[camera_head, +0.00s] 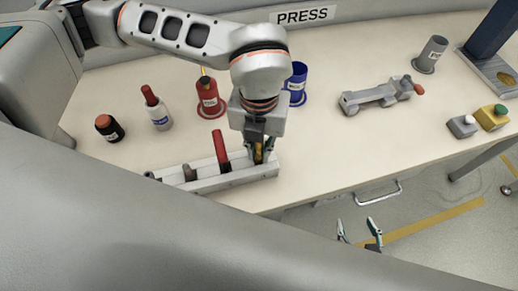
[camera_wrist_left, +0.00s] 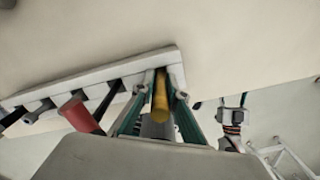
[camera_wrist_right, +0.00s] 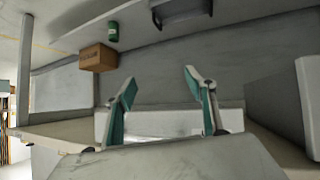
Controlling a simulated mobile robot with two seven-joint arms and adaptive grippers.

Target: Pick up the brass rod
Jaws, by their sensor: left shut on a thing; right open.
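The brass rod (camera_wrist_left: 160,95) is yellow and sits between the fingers of my left gripper (camera_wrist_left: 158,112) in the left wrist view, at the end slot of a pale rack (camera_wrist_left: 95,78). In the head view the rod (camera_head: 258,154) is a small yellow piece between the fingers of my left gripper (camera_head: 258,152). That gripper points down over the right end of the rack (camera_head: 235,178) and is shut on the rod. The rod's lower end is hidden. My right gripper (camera_head: 359,231) is open and empty, beyond the table's front edge; its open fingers (camera_wrist_right: 163,95) show in the right wrist view.
A red-handled piece (camera_head: 221,148) and a grey piece (camera_head: 190,173) stand in the rack. Behind it are a red holder (camera_head: 210,100), a blue cup (camera_head: 297,83) and two bottles. A grey fixture (camera_head: 375,96) lies to the right. Table between rack and fixture is clear.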

